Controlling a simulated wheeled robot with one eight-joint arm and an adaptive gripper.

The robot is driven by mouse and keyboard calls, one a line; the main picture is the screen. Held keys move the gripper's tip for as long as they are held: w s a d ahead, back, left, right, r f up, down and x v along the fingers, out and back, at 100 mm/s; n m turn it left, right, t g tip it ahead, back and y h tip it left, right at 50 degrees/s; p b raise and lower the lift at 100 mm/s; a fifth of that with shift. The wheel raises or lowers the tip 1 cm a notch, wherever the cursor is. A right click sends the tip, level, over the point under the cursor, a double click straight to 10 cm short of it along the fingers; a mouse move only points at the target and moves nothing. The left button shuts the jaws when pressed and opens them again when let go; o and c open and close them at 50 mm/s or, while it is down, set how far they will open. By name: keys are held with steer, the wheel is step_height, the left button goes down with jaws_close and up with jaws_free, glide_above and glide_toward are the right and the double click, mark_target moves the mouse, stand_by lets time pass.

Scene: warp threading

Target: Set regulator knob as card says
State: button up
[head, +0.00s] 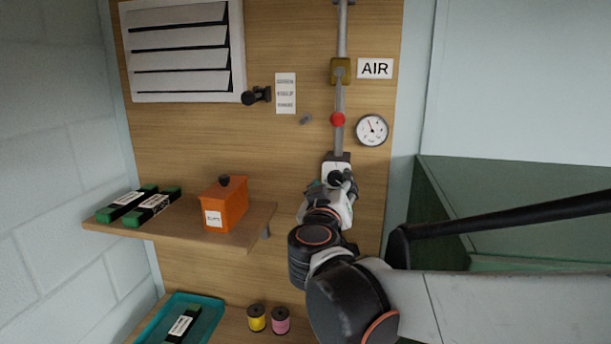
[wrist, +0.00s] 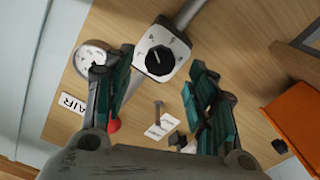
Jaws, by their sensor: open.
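The regulator knob (wrist: 159,60) is black and round with a pale pointer mark, on a white plate (wrist: 147,35) with small marks too small to read. In the head view the knob (head: 335,178) sits at the pipe's lower end, partly hidden by my gripper. My gripper (wrist: 160,66) is open, one finger to each side of the knob as the wrist view sees it; I cannot tell if either touches it. The head view shows my gripper (head: 340,188) close in front of the regulator. The card (head: 285,93) is white with several lines, unreadable; it also shows in the wrist view (wrist: 158,129).
A round gauge (head: 372,130), a red knob (head: 338,119) and an AIR label (head: 375,69) are above the regulator. An orange box (head: 232,206) and green-and-black packs (head: 126,202) stand on the left shelf (head: 240,235). A teal tray (head: 208,322) and two spools are below.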

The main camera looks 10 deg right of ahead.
mark_target(335, 180)
steer(key=shift+p+x, duration=0.3)
steer(key=shift+x, duration=1.65)
steer(key=c, duration=1.1)
